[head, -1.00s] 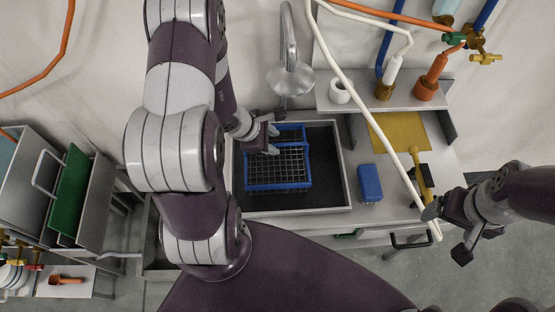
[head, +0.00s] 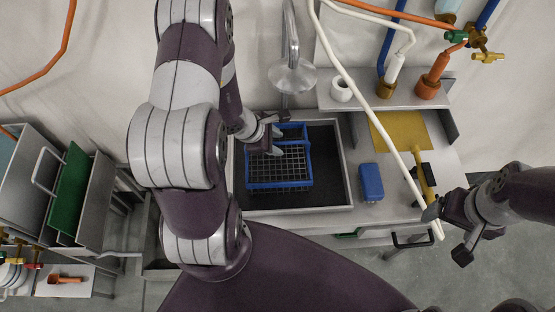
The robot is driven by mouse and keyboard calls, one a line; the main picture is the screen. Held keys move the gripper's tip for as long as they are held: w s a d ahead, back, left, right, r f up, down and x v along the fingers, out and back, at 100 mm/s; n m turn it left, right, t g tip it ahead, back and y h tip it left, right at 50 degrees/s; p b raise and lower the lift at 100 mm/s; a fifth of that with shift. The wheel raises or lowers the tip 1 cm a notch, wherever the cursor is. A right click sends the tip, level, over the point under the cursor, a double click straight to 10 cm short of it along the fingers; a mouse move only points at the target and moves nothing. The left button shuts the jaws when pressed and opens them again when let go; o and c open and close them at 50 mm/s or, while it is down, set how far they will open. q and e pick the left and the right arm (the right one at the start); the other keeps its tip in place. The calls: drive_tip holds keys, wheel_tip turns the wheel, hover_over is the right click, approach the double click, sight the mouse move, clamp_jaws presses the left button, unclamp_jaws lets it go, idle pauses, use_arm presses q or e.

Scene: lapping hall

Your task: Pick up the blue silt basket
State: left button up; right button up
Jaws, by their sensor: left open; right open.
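The blue silt basket (head: 280,184) has a blue rim and a wire-mesh body. It sits in the dark-floored sink tray (head: 335,208). My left gripper (head: 276,139) is open at the far left part of the basket, with its fingers over or beside the upper rim. I cannot tell whether a finger touches the rim. My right gripper (head: 448,233) is open at the right, by the lower end of a white hose and well away from the basket.
A blue block (head: 371,182) lies on the counter right of the tray. A yellow plate (head: 402,135) is behind it. A tap head (head: 292,76) hangs behind the tray. The white hose (head: 370,108) crosses the counter's right side. The tray's right part is clear.

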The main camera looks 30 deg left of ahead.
idle(0.3)
use_arm(q)
clamp_jaws()
idle(1.3)
